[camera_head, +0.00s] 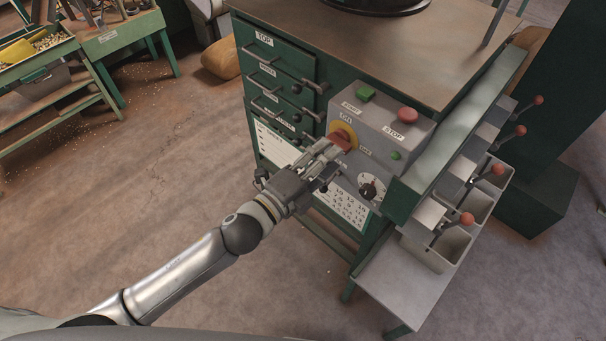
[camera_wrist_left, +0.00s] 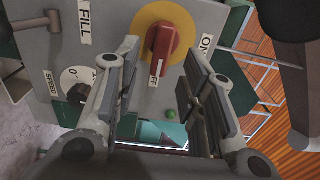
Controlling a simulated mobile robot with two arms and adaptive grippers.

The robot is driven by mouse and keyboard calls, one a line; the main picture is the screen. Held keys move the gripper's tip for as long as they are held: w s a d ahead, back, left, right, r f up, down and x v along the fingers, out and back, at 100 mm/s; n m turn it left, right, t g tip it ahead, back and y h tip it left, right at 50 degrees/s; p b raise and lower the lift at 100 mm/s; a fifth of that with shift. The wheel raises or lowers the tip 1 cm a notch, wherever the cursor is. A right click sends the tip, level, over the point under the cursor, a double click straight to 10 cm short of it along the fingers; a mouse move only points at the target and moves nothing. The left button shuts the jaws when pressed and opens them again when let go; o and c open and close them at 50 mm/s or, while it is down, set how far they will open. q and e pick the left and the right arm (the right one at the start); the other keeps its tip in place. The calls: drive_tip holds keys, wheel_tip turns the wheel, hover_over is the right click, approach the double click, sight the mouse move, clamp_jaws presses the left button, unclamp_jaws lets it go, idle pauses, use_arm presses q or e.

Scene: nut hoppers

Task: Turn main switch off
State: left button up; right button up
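My left gripper (camera_head: 330,150) is open at the switch, with a fingertip on either side of the handle (camera_head: 341,141). Contact cannot be seen. My right gripper is out of view.
Above the switch are a green START button (camera_head: 366,93) and a red STOP button (camera_head: 408,115). A speed dial (camera_head: 369,190) is below. Drawers with handles (camera_head: 285,80) are to the left. Hoppers with red-knobbed levers (camera_head: 467,218) are to the right. The floor in front is clear.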

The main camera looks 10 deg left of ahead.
use_arm(q)
drive_tip(key=v, duration=0.8)
idle(0.4)
drive_tip(key=w+a+f+n+g+y+b, duration=0.1)
drive_tip(key=a+f+n+y, duration=0.25)
drive_tip(key=f, duration=0.75)
drive_tip(key=w+a+f+n+g+y+b, duration=0.15)
drive_tip(key=a+f+n, duration=0.3)
drive_tip(key=f, duration=0.65)
drive_tip(key=s+a+f+n+g+y, duration=0.1)
drive_tip(key=s+a+f+n+y, duration=0.15)
drive_tip(key=f, duration=0.65)
drive_tip(key=s+a+f+n+g+y, duration=0.1)
drive_tip(key=s+a+f+n+g, duration=0.2)
drive_tip(key=f, duration=0.5)
drive_tip(key=s+a+f+n+g+y+b, duration=0.1)
drive_tip(key=s+a+f+n+g+y, duration=0.3)
drive_tip(key=s+f, duration=1)
drive_tip(key=s+f+n+g+h, duration=0.1)
drive_tip(key=s+f+n, duration=0.1)
drive_tip(key=s, duration=0.7)
drive_tip(key=s+f+n+g+h+b, duration=0.1)
drive_tip(key=s+f+n+g, duration=0.1)
drive_tip(key=s+f, duration=0.3)
drive_tip(key=s+n, duration=0.1)
drive_tip(key=s, duration=0.3)
drive_tip(key=shift+f, duration=0.35)
drive_tip(key=shift+w+n, duration=0.1)
drive_tip(key=shift+n, duration=0.15)
